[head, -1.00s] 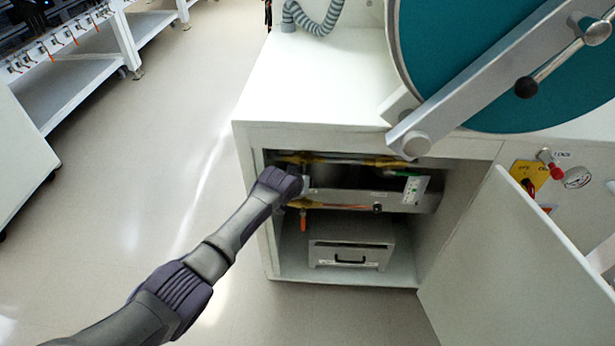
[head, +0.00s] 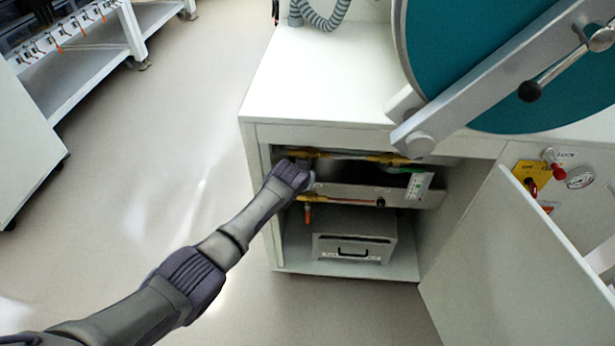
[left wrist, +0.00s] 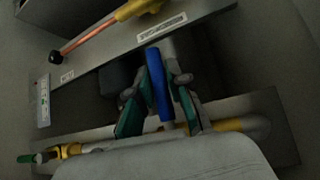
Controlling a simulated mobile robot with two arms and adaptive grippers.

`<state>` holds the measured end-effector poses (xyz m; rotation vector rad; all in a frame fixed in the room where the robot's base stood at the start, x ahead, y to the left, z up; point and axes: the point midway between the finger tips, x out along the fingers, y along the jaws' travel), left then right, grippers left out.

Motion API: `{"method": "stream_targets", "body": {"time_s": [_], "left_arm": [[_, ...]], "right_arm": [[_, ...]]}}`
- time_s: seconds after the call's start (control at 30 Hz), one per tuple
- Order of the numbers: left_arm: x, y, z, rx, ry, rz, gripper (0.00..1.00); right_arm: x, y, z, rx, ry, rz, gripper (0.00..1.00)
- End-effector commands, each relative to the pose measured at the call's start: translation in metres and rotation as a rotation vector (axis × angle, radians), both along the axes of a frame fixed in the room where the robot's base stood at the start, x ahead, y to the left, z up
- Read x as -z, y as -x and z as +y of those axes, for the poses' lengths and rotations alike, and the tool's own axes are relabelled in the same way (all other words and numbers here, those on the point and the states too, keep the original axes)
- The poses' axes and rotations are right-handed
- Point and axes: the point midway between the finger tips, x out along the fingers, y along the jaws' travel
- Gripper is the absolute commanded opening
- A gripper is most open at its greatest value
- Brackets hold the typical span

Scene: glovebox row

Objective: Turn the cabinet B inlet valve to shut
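A blue valve lever (left wrist: 160,85) stands between the green-padded fingers of my left gripper (left wrist: 161,80) in the left wrist view. The fingers close in on both sides of it and appear to touch it. The lever sits by a yellow pipe fitting (left wrist: 240,125), partly hidden by my gripper. In the head view my left arm reaches into the open cabinet, and its wrist hides the fingers and the lever. A green valve lever (head: 416,169) and an orange valve lever (head: 307,213) show on yellow-fitted pipes there. I cannot read a cabinet label. My right gripper is not in view.
The cabinet door (head: 510,265) stands open on the right. A drawer-like grey box (head: 353,250) sits on the cabinet floor. A grey panel (head: 345,193) crosses the cabinet's middle. The glovebox's round teal door (head: 480,60) is above. Open floor (head: 170,130) lies left.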

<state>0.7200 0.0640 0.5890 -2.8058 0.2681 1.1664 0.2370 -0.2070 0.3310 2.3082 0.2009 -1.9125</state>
Motion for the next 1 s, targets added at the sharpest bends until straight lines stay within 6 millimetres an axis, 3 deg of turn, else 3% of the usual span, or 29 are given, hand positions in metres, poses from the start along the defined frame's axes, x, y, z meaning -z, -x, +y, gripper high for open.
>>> {"method": "stream_targets", "body": {"time_s": [0.03, 0.1, 0.57, 1.0], "left_arm": [[0.000, 0.000, 0.001, -0.001, -0.001, 0.000, 0.29], [0.000, 0.000, 0.001, -0.001, 0.000, 0.000, 0.40], [-0.005, 0.006, 0.002, -0.001, 0.003, 0.000, 0.40], [-0.056, 0.054, 0.010, -0.001, 0.003, -0.003, 0.40]], "right_arm": [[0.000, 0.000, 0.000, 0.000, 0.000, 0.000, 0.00], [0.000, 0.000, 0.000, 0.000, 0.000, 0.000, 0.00], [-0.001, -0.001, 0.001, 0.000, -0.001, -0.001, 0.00], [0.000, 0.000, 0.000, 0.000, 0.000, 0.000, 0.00]]}}
